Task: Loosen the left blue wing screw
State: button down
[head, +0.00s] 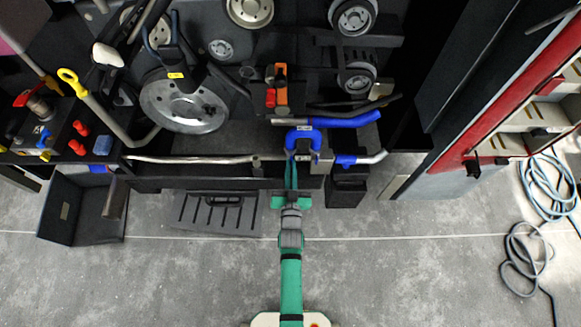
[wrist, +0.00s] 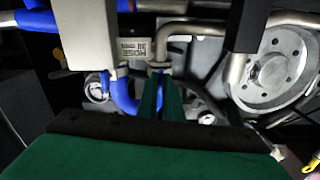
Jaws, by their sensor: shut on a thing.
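A bent blue hose (head: 303,135) with a pale label sits in the engine bay, ahead of my gripper. In the wrist view the blue hose (wrist: 123,92) curves down beside a metal clamp (wrist: 158,66) on the end of a bent metal pipe. My gripper (head: 291,162) reaches up to the hose's left end. In the wrist view its green fingers (wrist: 161,88) are close together at the clamp, shut on a small blue piece (wrist: 162,72) that seems to be the left wing screw. The fingers hide most of the screw.
A large metal disc (head: 184,102) stands to the left of the hose. Another blue hose (head: 347,120) and a black box (head: 346,188) are to the right. A black slotted mat (head: 213,213) lies on the floor. The grey floor in front is mostly clear.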

jog(key=shift+a, duration=0.1)
dwell(0.3)
jog(key=c, duration=1.9)
grip_release()
jog(key=s, duration=1)
jog(key=shift+s, duration=0.4)
jog(key=s+r+g, duration=0.1)
jog(key=s+r, duration=0.4)
jog(key=s, duration=0.3)
jog(key=s+r+n, duration=0.1)
jog(key=s+r, duration=0.4)
jog(key=s, duration=0.4)
jog(key=s+r+g, duration=0.1)
jog(key=s+r, duration=0.4)
jog(key=s, duration=0.3)
jog(key=shift+s+r+g, duration=0.25)
jog(key=shift+r+g, duration=0.05)
jog(key=shift+r, duration=0.1)
